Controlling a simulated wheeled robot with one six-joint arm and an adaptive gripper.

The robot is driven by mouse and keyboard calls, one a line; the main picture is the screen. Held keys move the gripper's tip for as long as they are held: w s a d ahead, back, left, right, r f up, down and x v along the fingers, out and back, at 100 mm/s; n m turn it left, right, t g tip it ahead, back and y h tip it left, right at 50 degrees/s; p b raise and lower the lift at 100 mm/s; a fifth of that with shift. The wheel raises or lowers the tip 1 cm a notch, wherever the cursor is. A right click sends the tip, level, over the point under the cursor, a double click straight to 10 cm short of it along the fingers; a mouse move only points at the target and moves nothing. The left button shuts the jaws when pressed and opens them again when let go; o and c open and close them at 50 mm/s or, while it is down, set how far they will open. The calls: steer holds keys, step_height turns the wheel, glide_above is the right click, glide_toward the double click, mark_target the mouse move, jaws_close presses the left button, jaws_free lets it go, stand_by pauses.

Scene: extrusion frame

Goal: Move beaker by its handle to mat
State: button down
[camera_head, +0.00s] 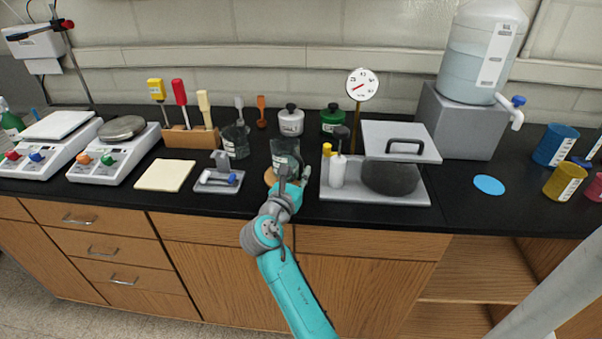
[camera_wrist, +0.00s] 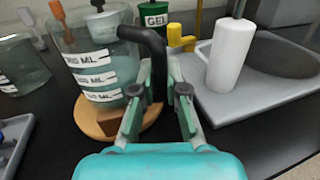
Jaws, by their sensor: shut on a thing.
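The beaker (camera_wrist: 98,68) is clear glass with white volume labels and a black handle (camera_wrist: 148,40). In the head view the beaker (camera_head: 286,150) stands upright at the counter's middle. My gripper (camera_wrist: 160,76) is shut on the handle, on the near right side of the beaker; it also shows in the head view (camera_head: 287,174), partly covering the beaker. A round tan wooden disc (camera_wrist: 88,122) lies under the beaker; I cannot tell whether they touch. Possible mats are a pale yellow square (camera_head: 165,175) at left and a blue round one (camera_head: 489,184) at right.
A second beaker (camera_head: 236,142) and a small grey stand (camera_head: 218,182) are to the left. A grey tray (camera_head: 405,192) with a white bottle (camera_head: 337,171) and a dark pan is close on the right.

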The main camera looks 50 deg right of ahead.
steer(key=shift+f, duration=0.4)
steer(key=c, duration=1.1)
jaws_free()
steer(key=v, duration=1.2)
